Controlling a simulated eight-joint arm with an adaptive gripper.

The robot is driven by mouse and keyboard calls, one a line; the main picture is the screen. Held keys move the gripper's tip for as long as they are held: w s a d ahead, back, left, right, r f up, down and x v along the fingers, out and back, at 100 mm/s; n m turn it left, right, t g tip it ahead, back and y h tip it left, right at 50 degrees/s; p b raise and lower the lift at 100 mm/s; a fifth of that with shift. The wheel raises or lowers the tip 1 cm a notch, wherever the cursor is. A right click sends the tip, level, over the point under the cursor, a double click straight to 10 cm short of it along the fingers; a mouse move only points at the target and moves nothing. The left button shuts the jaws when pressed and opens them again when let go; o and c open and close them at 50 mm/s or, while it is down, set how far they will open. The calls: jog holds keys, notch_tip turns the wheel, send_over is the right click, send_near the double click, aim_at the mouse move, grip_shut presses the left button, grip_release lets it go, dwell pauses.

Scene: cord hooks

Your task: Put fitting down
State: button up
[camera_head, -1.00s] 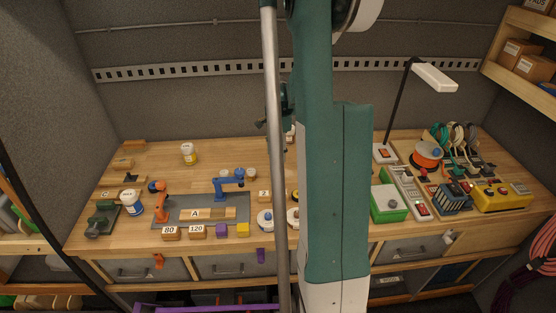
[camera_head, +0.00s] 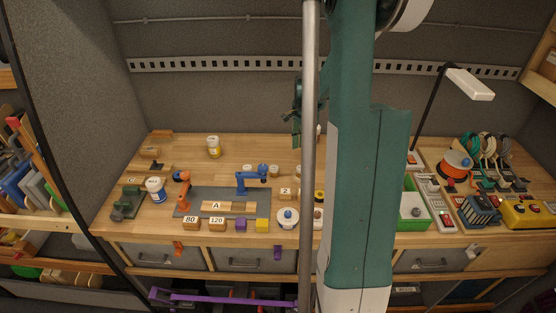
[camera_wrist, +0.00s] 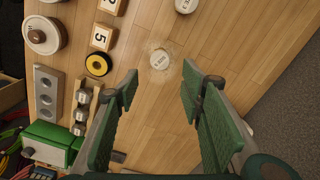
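My gripper (camera_wrist: 160,84) is open in the wrist view, its two green fingers wide apart with only bare wood between them.
A grey strip with round holes (camera_wrist: 48,92), a yellow-black ring (camera_wrist: 98,64) and numbered wooden blocks (camera_wrist: 103,37) lie left in the wrist view. The wooden bench (camera_head: 190,180) also holds a blue clamp-like tool (camera_head: 252,180), a green box (camera_head: 413,212) and a lamp (camera_head: 468,84).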

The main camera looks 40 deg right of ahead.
jog(key=a+r+n+t, duration=0.1)
jog(key=a+r+n, duration=0.3)
jog(key=a, duration=0.5)
jog(key=a+r+n+t+h, duration=0.1)
jog(key=a+r+n, duration=0.2)
jog(key=a+r, duration=0.45)
jog(key=a+r+n+t, duration=0.1)
jog(key=a+r+n, duration=0.25)
jog(key=a, duration=0.75)
jog(key=s+a+r+n+t, duration=0.1)
jog(key=s+a+n, duration=0.3)
jog(key=a, duration=0.3)
jog(key=s+a+n+t, duration=0.1)
jog(key=s+a+n, duration=0.3)
jog(key=a, duration=0.4)
jog(key=s+a+r+n+t+y, duration=0.1)
jog(key=s+a+n+t, duration=0.1)
jog(key=s+a+n, duration=0.2)
jog(key=shift+s+a+r, duration=0.3)
jog(key=shift+s+a, duration=0.95)
jog(key=shift+a, duration=0.8)
dwell(0.9)
